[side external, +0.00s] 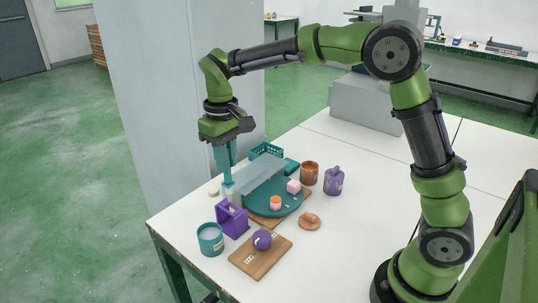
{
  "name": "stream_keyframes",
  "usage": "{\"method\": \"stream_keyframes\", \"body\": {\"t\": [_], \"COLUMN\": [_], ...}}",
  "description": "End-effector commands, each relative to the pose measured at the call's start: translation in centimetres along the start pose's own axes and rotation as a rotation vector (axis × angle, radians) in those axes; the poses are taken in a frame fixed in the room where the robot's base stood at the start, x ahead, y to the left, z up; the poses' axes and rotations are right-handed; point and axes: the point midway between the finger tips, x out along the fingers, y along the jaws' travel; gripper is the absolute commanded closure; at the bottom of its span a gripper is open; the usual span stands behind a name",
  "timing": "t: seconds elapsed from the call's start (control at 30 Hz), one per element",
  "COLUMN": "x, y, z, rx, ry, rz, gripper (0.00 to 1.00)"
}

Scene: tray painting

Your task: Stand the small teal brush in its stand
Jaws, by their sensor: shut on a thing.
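My gripper (226,142) points straight down over the far left part of the table. It is shut on a slim upright teal thing, which looks like the small teal brush (227,172). The brush's lower end reaches down near the left end of a grey slab; whether it touches anything there I cannot tell. A purple open frame (232,220), possibly the stand, is on the table just in front of and below the brush. The brush is apart from this frame. The fingertips are too small to make out clearly.
A teal round tray (267,211) holds an orange block (275,203) and a pink block (294,187). Around it are a teal cup (210,239), a wooden board (262,262) with a purple ball, a brown cup (309,173), a purple jar (333,181) and a teal basket (266,150). The table's right side is clear.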

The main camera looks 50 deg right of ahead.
Motion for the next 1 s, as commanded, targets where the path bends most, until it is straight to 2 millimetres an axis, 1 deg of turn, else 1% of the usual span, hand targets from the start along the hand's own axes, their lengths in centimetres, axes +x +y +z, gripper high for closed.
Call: {"method": "stream_keyframes", "body": {"t": [0.1, 0.6, 0.8, 1.0], "x": [1.1, 5.5, 6.6, 6.9], "y": [0.0, 0.0, 0.0, 0.0], "z": [0.0, 0.0, 0.0, 0.0], "rx": [-0.001, -0.001, 0.001, 0.001], "ry": [-0.001, 0.0, -0.001, 0.0], "rz": [-0.001, -0.001, -0.001, -0.001], "gripper": [1.0, 1.0, 1.0, 1.0]}}
